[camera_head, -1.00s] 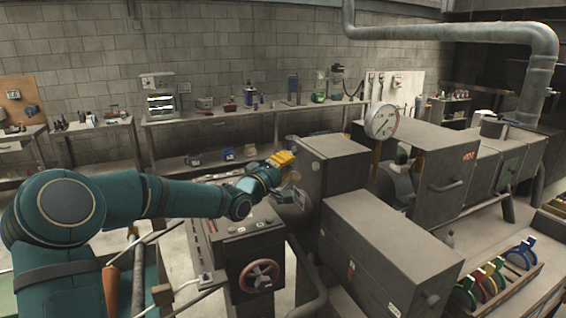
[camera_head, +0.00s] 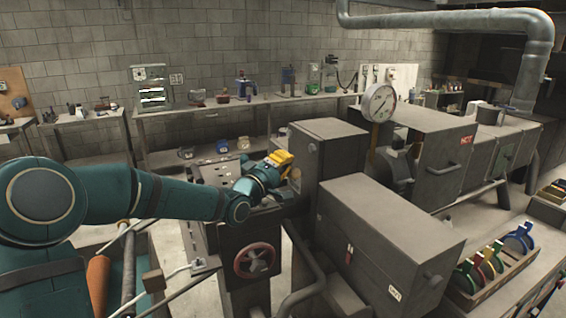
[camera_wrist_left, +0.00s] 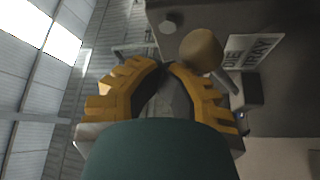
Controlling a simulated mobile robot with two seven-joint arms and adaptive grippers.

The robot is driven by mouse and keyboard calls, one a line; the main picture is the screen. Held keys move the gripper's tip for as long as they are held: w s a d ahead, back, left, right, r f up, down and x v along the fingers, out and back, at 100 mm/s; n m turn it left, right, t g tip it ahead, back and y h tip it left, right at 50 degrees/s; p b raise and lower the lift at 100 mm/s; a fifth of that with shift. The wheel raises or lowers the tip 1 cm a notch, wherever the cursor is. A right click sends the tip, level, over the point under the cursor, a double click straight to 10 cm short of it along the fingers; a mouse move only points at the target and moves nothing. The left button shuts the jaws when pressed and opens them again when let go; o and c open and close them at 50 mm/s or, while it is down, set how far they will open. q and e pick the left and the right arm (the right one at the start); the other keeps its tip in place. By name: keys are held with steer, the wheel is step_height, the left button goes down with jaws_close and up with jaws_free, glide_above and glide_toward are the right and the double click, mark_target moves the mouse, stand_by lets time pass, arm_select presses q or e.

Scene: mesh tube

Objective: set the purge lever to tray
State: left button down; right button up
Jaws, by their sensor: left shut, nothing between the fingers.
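My left gripper (camera_head: 282,158) has yellow fingers and is beside the left face of the tall grey machine box (camera_head: 338,185) in the head view. In the left wrist view its fingers (camera_wrist_left: 163,68) come together at the tips with nothing between them. A lever with a tan ball knob (camera_wrist_left: 202,50) shows just right of the fingertips in the wrist view, its short rod running down to a dark block (camera_wrist_left: 246,90). Whether a finger touches the knob I cannot tell. A label plate (camera_wrist_left: 250,52) beside it is rotated and only partly readable. The lever is not distinguishable in the head view.
A red handwheel (camera_head: 256,260) is on the machine front below my arm. A lower grey box (camera_head: 385,225) stands to the right. A dial gauge (camera_head: 379,103) rises behind. A rack of coloured rings (camera_head: 495,262) is at the right.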

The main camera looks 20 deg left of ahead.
arm_select(q)
steer(key=shift+s+d+f, duration=0.2)
steer(key=shift+d+f, duration=0.25)
steer(key=shift+f, duration=0.15)
steer(key=v, duration=0.7)
steer(key=a+r+v, duration=0.1)
steer(key=v, duration=0.3)
steer(key=shift+s, duration=0.3)
steer(key=shift+a, duration=0.1)
